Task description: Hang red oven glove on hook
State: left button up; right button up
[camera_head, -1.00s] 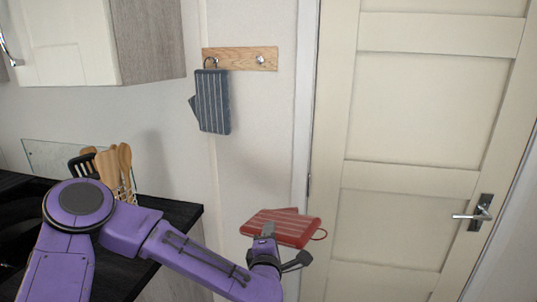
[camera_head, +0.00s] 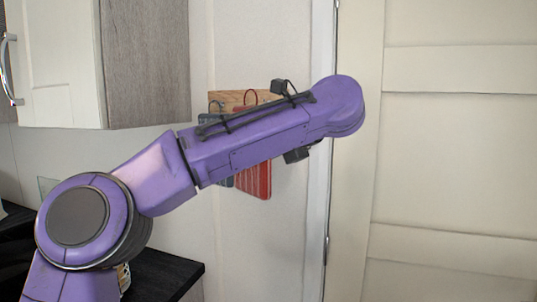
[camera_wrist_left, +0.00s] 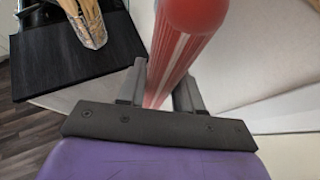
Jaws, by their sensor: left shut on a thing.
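The red striped oven glove (camera_head: 257,182) shows below my left arm in the head view, upright against the wall. A dark loop (camera_head: 251,97) stands above the arm, in front of the wooden hook board (camera_head: 230,98); I cannot tell if it is round a hook. The right hook is hidden. My left gripper (camera_wrist_left: 158,88) is shut on the red glove, which fills the space between its fingers in the left wrist view. In the head view the arm hides the gripper. My right gripper is not in view.
A grey striped glove (camera_head: 222,181) hangs at the board's left end, mostly behind my arm. A wall cupboard (camera_head: 145,60) is at upper left. A cream door (camera_head: 455,160) stands right. Wooden utensils (camera_wrist_left: 90,25) stand on the dark worktop (camera_wrist_left: 70,60).

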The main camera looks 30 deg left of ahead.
pick_arm(q)
jog(key=shift+w+a+r+p, duration=0.15)
jog(key=shift+w+p, duration=0.25)
jog(key=shift+w, duration=0.15)
jog(key=w+a+p, duration=0.1)
jog(key=w+p, duration=0.4)
jog(key=w, duration=0.1)
jog(key=shift+w+a+f+p, duration=0.2)
jog(key=shift+w+f+p, duration=0.15)
jog(key=shift+w+a+f, duration=0.1)
jog(key=shift+w+f, duration=0.3)
jog(key=shift+f, duration=0.15)
grip_shut()
jog(key=shift+w+f+b, duration=0.25)
jog(key=shift+f+b, duration=0.05)
